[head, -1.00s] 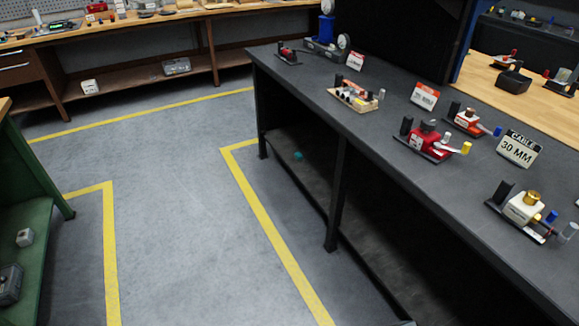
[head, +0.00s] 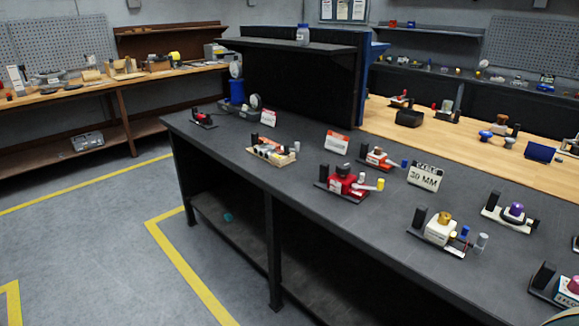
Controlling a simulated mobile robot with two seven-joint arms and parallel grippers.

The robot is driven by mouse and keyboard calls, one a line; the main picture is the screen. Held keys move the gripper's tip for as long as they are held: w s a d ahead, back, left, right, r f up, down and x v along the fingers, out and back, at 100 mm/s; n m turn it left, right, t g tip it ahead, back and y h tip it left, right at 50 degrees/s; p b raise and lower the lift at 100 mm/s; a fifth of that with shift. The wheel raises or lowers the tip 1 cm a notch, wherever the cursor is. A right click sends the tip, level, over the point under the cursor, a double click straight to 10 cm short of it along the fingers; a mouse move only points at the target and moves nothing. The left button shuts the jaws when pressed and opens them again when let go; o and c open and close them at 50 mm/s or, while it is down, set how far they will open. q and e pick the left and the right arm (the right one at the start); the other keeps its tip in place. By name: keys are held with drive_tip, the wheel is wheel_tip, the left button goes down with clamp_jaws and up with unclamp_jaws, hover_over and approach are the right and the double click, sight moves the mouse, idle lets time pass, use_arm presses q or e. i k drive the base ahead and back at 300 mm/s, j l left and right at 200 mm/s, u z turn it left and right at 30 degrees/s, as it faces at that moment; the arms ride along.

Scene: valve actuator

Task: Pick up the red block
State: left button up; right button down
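Several red things show in the head view, and I cannot tell which one is the red block. A red valve actuator (head: 343,184) on a black base stands on the dark workbench (head: 320,230), near its middle. A smaller orange-red unit (head: 378,158) stands just behind it. A small dark red unit (head: 203,118) sits at the bench's far left end. A tiny red item (head: 393,23) is on the back shelf. Neither of my grippers is in view.
White actuators (head: 440,230) and (head: 508,213) stand to the right on the bench. A wooden-topped bench (head: 470,145) adjoins behind. Grey floor (head: 90,240) at left is clear.

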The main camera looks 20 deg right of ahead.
sight(343, 189)
drive_tip(key=k+l+z, duration=0.1)
drive_tip(key=z, duration=1.15)
drive_tip(key=i+j+z, duration=0.3)
drive_tip(key=i+j, duration=0.15)
drive_tip(key=j, duration=0.15)
drive_tip(key=i+j+z, duration=0.25)
drive_tip(key=i+j, duration=0.15)
drive_tip(key=j, duration=0.35)
drive_tip(key=i+j+z, duration=0.15)
drive_tip(key=j, duration=0.2)
drive_tip(key=i+j+z, duration=0.15)
drive_tip(key=j, duration=0.25)
drive_tip(key=i+j+z, duration=0.15)
drive_tip(key=j, duration=0.3)
